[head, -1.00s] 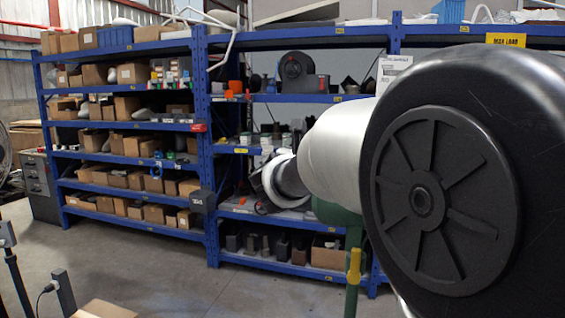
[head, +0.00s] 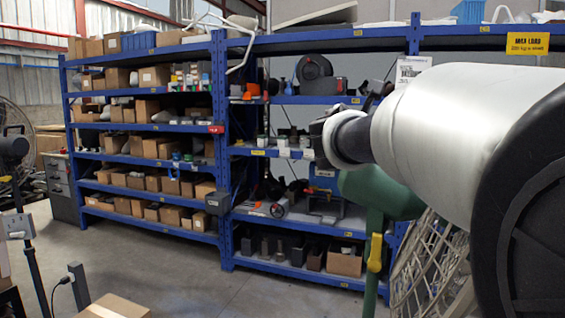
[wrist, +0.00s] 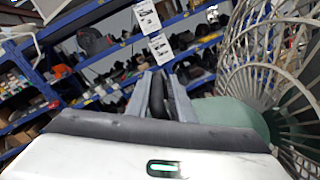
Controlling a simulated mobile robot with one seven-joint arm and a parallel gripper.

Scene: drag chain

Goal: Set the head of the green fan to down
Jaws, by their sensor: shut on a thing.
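The green fan stands at right in the head view, with a green housing (head: 382,192), a green post with a yellow clamp (head: 376,252), and a pale wire cage (head: 432,268) below and right of the housing. My arm hides part of the fan; its exact tilt is hard to read. In the wrist view the cage (wrist: 268,62) is at right and the housing (wrist: 228,113) right of the fingers. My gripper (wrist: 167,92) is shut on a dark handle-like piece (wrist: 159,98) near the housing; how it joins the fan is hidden. In the head view my gripper (head: 322,138) is partly hidden.
Blue shelving (head: 222,150) with boxes and parts fills the back. Another fan (head: 12,140) on a dark stand is at the left edge. A cardboard box (head: 115,306) is at the bottom left. Grey floor (head: 170,262) lies open before the shelves.

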